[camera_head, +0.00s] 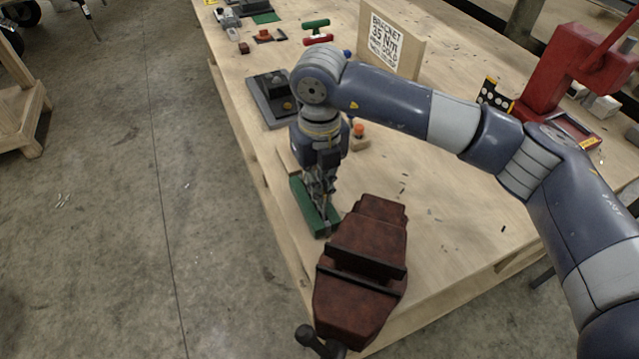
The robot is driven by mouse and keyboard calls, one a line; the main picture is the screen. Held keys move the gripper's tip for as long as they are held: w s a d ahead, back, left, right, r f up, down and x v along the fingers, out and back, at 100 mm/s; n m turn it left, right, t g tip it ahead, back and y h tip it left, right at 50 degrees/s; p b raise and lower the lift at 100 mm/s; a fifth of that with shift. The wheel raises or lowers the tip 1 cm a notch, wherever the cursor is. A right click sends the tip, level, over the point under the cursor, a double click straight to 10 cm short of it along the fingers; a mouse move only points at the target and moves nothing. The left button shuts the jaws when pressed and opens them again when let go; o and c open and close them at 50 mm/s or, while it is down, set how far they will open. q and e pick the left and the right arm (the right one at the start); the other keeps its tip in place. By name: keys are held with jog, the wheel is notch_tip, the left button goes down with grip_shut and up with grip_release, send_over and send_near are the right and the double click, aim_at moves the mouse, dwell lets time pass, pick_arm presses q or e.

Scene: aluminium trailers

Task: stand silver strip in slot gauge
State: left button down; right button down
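My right gripper (323,194) points down at the workbench, its fingers just over or against a long green block (302,199). I cannot tell whether the fingers touch the block or whether they are open or shut. The green block lies beside the vise; it may be the slot gauge, but no slot can be made out. I cannot pick out a silver strip; the fingers and wrist hide part of that spot. My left gripper is not in view.
A dark red vise (361,262) stands at the bench's near corner, close to the gripper. A dark grey tray (259,104) lies behind my wrist. A lettered sign board (388,45) and a red press (570,70) stand farther back. The wooden bench top (455,225) right of the vise is mostly clear.

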jog(key=shift+f, duration=0.25)
jog(key=c, duration=1.7)
grip_release()
notch_tip(320, 180, up, 12)
jog(key=shift+r, duration=0.1)
